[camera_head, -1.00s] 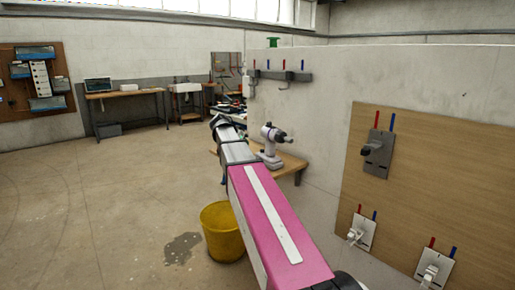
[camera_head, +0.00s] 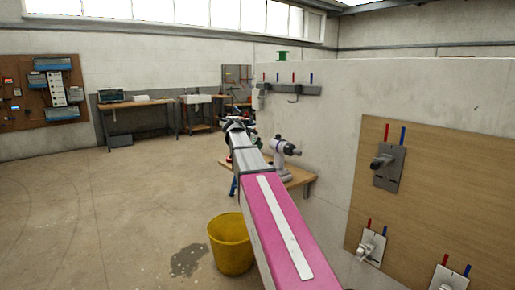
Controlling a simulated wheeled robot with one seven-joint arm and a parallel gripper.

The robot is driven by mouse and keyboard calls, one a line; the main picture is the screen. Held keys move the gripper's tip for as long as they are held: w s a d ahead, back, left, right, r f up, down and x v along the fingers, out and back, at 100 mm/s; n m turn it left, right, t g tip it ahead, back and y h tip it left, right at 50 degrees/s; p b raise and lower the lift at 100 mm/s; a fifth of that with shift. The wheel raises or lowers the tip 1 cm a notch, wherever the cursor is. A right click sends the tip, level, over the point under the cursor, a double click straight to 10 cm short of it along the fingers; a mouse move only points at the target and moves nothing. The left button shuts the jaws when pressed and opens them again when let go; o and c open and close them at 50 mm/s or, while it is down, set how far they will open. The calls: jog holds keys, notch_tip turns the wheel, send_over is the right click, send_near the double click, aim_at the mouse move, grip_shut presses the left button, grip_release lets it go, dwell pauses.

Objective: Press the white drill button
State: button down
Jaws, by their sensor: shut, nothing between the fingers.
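The white drill (camera_head: 284,148) stands upright on a wooden bench (camera_head: 300,178) against the grey wall, with its dark chuck pointing right. Its button is too small to make out. My gripper (camera_head: 234,124) is at the far end of my outstretched arm, up and to the left of the drill in the picture, and appears small and dark. It is shut and empty, apart from the drill. My arm covers the left part of the bench.
A yellow bucket (camera_head: 230,245) stands on the floor left of my arm, beside a dark wet patch (camera_head: 188,260). A wooden panel (camera_head: 440,180) with valves is on the right wall. A hook rail (camera_head: 290,89) hangs above the bench. The floor at left is clear.

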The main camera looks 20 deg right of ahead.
send_over(270, 162)
jog(key=a, duration=0.2)
jog(key=f, duration=0.4)
jog(key=shift+s+a, duration=0.15)
jog(key=shift+s, duration=0.1)
jog(key=f, duration=0.3)
jog(key=shift+w+d, duration=0.1)
jog(key=shift+d, duration=0.2)
jog(key=shift+f, duration=0.6)
jog(key=shift+f, duration=1.05)
jog(key=shift+d+r, duration=0.15)
jog(key=shift+r, duration=0.3)
jog(key=r, duration=0.3)
jog(key=a+r, duration=0.1)
jog(key=shift+s+a+r, duration=0.1)
jog(key=shift+s+r, duration=0.15)
jog(key=v, duration=0.9)
jog(key=shift+a, duration=0.2)
